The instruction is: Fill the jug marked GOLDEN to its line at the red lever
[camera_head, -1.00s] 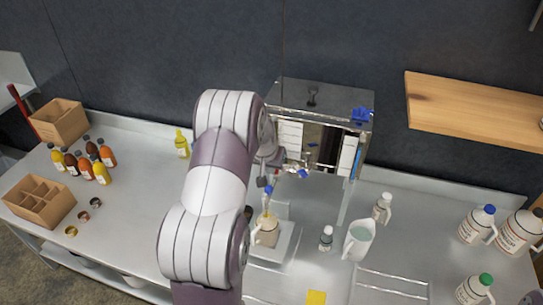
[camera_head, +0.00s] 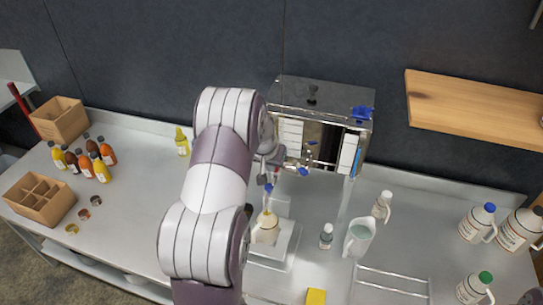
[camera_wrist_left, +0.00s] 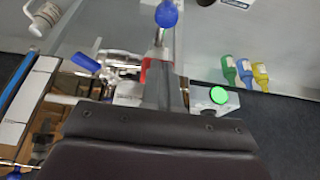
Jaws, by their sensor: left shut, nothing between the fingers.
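A pale jug (camera_head: 265,230) stands upright on a white platform under the evaporator's (camera_head: 325,93) front. Its marking and fill line cannot be read, and my arm partly covers its left side. My left gripper (camera_head: 264,178) is shut and empty, above and behind the jug by the evaporator's front left. Its fingers (camera_wrist_left: 166,85) show in the left wrist view, close to a small red part (camera_wrist_left: 143,72); I cannot tell whether they touch it, or whether it is the red lever. A blue knob (camera_wrist_left: 166,14) is beyond the fingertips.
A clear pitcher (camera_head: 358,237) and small white bottles (camera_head: 326,236) stand right of the jug. Large jugs (camera_head: 477,223) are at far right. Coloured bottles (camera_head: 101,170) and a divided box (camera_head: 39,199) are at left. A green light (camera_wrist_left: 218,95) glows beside the gripper.

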